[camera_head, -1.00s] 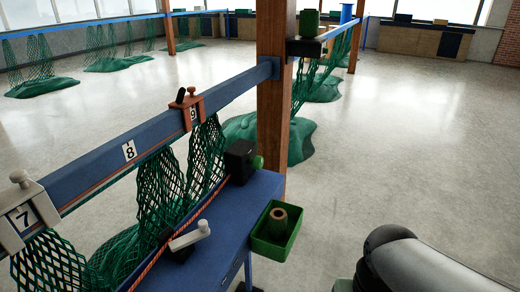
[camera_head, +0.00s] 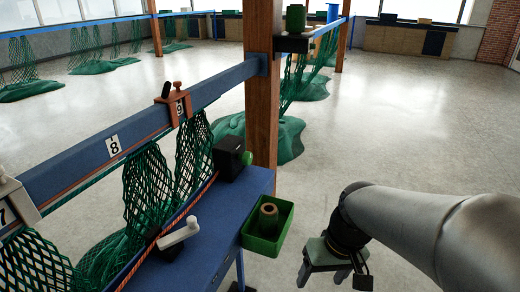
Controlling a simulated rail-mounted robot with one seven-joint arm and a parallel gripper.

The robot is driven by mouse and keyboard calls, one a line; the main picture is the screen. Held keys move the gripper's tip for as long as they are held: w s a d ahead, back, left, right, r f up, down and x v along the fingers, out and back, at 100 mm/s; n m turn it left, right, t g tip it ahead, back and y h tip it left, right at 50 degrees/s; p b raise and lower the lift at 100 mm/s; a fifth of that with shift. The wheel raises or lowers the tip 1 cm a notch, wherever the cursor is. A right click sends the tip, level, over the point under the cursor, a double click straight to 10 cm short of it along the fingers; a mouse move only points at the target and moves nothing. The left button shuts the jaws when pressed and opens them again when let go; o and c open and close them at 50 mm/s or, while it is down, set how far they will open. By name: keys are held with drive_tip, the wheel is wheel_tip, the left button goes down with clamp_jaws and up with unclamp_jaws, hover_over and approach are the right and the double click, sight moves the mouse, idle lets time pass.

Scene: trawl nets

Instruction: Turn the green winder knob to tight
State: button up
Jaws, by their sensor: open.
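The green winder knob (camera_head: 247,158) sticks out from the right side of a black box (camera_head: 228,154) at the far end of the blue bench (camera_head: 215,228). The box stands near the wooden post. Any tight or loose marking is too small to read. My gripper (camera_head: 327,280) is at the lower right, fingers pointing down, open and empty. It is to the right of the bench and well apart from the knob, nearer the camera.
A green tray (camera_head: 283,222) holding a spool (camera_head: 268,214) is fixed at the bench's right edge, between my gripper and the knob. A white-handled crank (camera_head: 180,234) sits on the bench. Green nets hang from the blue rail (camera_head: 75,168). The floor at right is clear.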

drive_tip(key=w+a+f+n+y+b, duration=0.35)
drive_tip(key=w+a, duration=0.25)
drive_tip(key=w, duration=0.6)
drive_tip(key=n+t+y+b, duration=0.5)
drive_tip(key=t+y+b, duration=0.2)
drive_tip(key=y+b, duration=0.3)
approach(250, 159)
drive_tip(key=shift+y, duration=0.55)
drive_tip(key=p+x, duration=0.1)
drive_tip(key=x, duration=0.2)
drive_tip(key=p+x, duration=0.1)
drive_tip(key=x, duration=0.3)
drive_tip(key=f+p+x, duration=0.1)
drive_tip(key=x, duration=0.2)
drive_tip(key=shift+w+a, duration=0.3)
drive_tip(key=shift+w, duration=0.1)
drive_tip(key=c, duration=1)
